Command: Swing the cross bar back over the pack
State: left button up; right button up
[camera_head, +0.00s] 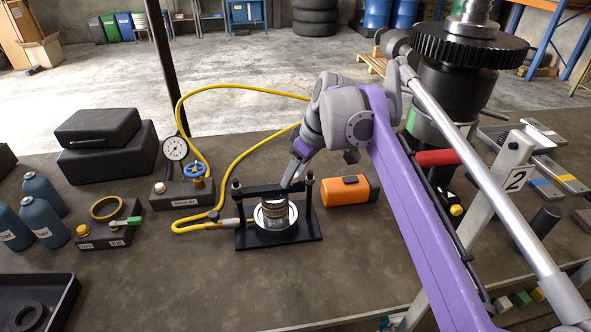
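The pack (275,221) is a short stack of rings with a brownish upper part. It sits on a round silver seat on a black base plate (252,240) between two dark upright posts. The black cross bar (262,190) shows at the level of the post tops, running from the left post toward the right one. Whether it lies over the pack or behind it is hard to tell. My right gripper (288,185) reaches down from the upper right to the bar, near the right post. Its fingertips are small and partly hidden, so its grip is unclear. My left gripper is not in view.
A yellow hose (224,159) loops to the fixture from the left and behind. A gauge (175,149) with a blue valve stands left. An orange block (346,191) lies right of the fixture. Blue-grey bottles (41,193) stand far left. The front of the bench is clear.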

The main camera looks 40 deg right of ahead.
jog(key=shift+o, duration=0.2)
jog(key=shift+r, duration=0.1)
jog(key=p+v, duration=0.1)
jog(key=v, duration=0.9)
jog(key=shift+s+r, duration=0.2)
jog(key=shift+r, duration=0.1)
